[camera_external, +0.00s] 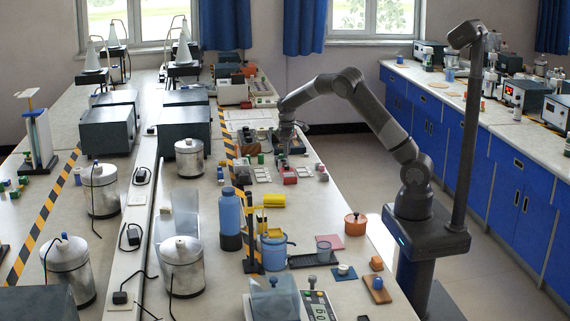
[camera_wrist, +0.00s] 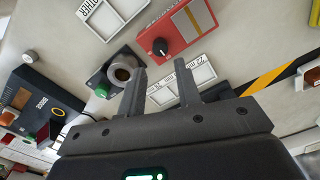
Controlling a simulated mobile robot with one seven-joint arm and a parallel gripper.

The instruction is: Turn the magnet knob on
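My gripper (camera_wrist: 160,76) is open, its two dark fingers apart with nothing held between them. In the external view my gripper (camera_external: 287,150) points down over the back part of the long bench. In the wrist view a red box with a black round knob (camera_wrist: 160,47) lies beyond the fingertips. Left of it is a dark block with a metal ring (camera_wrist: 122,72) and a green button (camera_wrist: 102,91), close to the left finger. I cannot tell which part is the magnet knob. No contact with the red box's knob shows.
White label frames (camera_wrist: 179,86) lie near the fingers and at the top (camera_wrist: 108,14). A dark device (camera_wrist: 38,101) stands at left. Yellow-black tape (camera_wrist: 268,76) runs at right. In the external view, a blue bottle (camera_external: 230,211) and blue pot (camera_external: 273,249) stand nearer on the bench.

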